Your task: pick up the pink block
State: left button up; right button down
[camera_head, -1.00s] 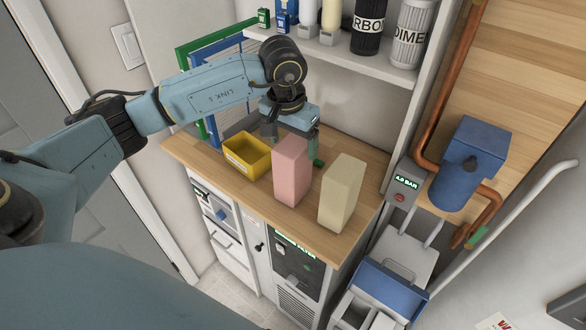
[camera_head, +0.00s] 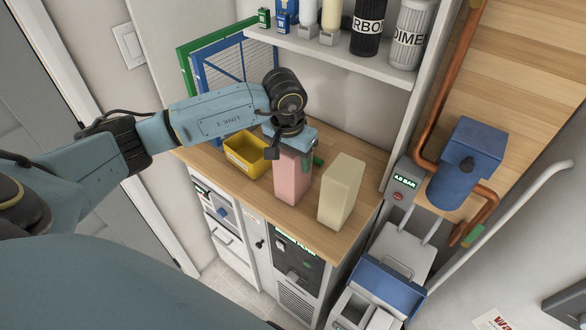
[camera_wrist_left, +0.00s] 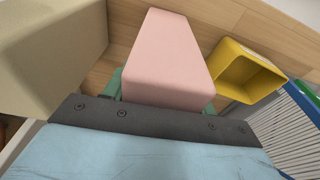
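The pink block (camera_head: 291,184) stands upright on the wooden counter, between the yellow bin and the cream block. My left gripper (camera_head: 296,153) is over its top, pointing down. A green fingertip shows just right of the block, seemingly with a small gap; the other is hidden in the head view. In the left wrist view the pink block (camera_wrist_left: 168,60) lies between the green fingertips of my left gripper (camera_wrist_left: 162,98), which looks open around it. Contact cannot be made out. My right gripper is not in view.
A cream block (camera_head: 341,192) stands close on the right and a yellow bin (camera_head: 246,165) on the left. Green and blue racks (camera_head: 222,85) stand behind the bin. A shelf (camera_head: 350,61) with bottles hangs above the counter (camera_head: 225,174).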

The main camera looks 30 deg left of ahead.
pick_arm(q)
grip_shut()
jog(key=shift+w+r, duration=0.2)
jog(key=shift+r, duration=0.1)
